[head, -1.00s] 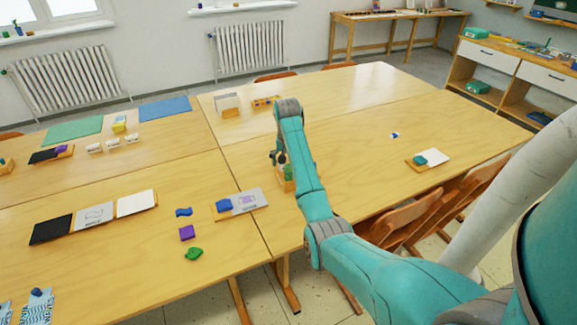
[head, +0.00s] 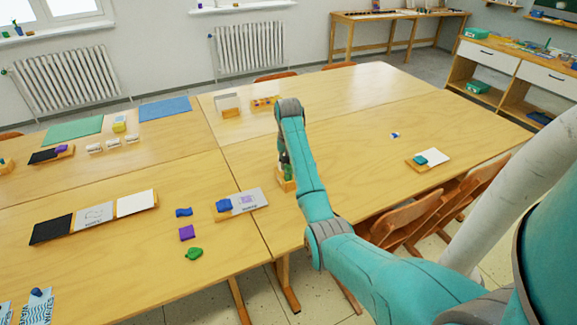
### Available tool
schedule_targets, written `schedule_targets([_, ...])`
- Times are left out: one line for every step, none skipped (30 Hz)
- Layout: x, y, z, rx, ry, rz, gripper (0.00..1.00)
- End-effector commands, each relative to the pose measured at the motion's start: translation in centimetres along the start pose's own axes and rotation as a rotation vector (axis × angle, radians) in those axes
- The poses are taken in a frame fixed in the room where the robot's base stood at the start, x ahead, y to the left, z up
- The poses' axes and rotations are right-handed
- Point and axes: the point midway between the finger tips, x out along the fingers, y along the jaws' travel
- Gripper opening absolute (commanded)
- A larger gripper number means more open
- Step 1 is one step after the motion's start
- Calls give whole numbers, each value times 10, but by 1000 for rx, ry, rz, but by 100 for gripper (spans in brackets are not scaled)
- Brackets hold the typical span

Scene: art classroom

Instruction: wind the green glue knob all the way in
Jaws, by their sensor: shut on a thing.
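A small wooden holder (head: 286,184) stands on the table near the seam, partly behind my arm. A bit of green, the glue knob (head: 287,172), shows just above it. My gripper (head: 284,165) points down over the holder and is shut on the green knob. My wrist and forearm hide most of the fingers and of the knob, so how far in the knob sits cannot be told.
A grey card with a blue piece (head: 224,204) lies left of the holder. Purple (head: 187,232) and green (head: 194,253) pieces lie nearer the front edge. A board with a teal block (head: 421,160) lies at the right. The table behind my arm is mostly clear.

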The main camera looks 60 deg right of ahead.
Motion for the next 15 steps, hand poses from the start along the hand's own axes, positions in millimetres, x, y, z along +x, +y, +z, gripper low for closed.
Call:
schedule_targets([1,1,0,-54,-2,-6,13])
schedule_targets([1,1,0,-89,-2,-10,13])
schedule_targets([1,1,0,-136,-2,-17,13])
schedule_targets([1,1,0,-172,-2,-21,13])
schedule_targets([1,1,0,-207,-2,-25,13])
schedule_targets([1,1,0,-252,-2,-30,13])
schedule_targets([1,1,0,-287,-2,-34,13])
schedule_targets([1,1,0,-322,-2,-39,13])
schedule_targets([1,1,0,-369,-2,-45,13])
schedule_targets([1,1,0,-403,-2,-49,13])
schedule_targets([1,1,0,-438,-2,-54,13])
schedule_targets([1,1,0,-484,-3,-59,13])
schedule_targets([1,1,0,-519,-3,-63,13])
schedule_targets([1,1,0,-554,-3,-67,13])
schedule_targets([1,1,1,-599,-3,-73,13])
